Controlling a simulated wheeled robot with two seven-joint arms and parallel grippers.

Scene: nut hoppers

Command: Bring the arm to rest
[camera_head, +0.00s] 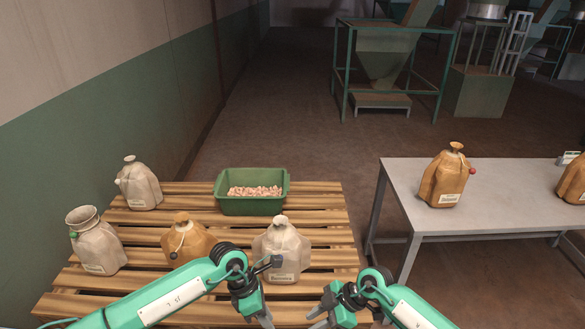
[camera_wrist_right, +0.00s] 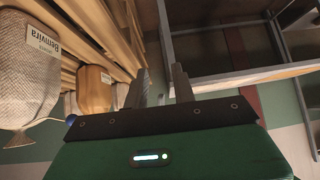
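My left gripper (camera_head: 265,318) points down and forward just in front of a pale sack (camera_head: 281,255) on the wooden pallet (camera_head: 335,225). Whether its fingers are apart is unclear. My right gripper (camera_head: 318,318) is low, at the pallet's front right. In the right wrist view its two fingers (camera_wrist_right: 163,85) stand apart with nothing between them. A pale labelled sack (camera_wrist_right: 30,75) and a tan sack (camera_wrist_right: 93,90) lie left of the fingers there, apart from them.
A green bin (camera_head: 251,205) of pale nuts stands at the pallet's back. Other sacks (camera_head: 96,243) (camera_head: 139,186) (camera_head: 188,241) stand on the pallet. A grey table (camera_head: 500,212) at right holds tan sacks (camera_head: 441,180) (camera_head: 573,182). Floor shows between pallet and table.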

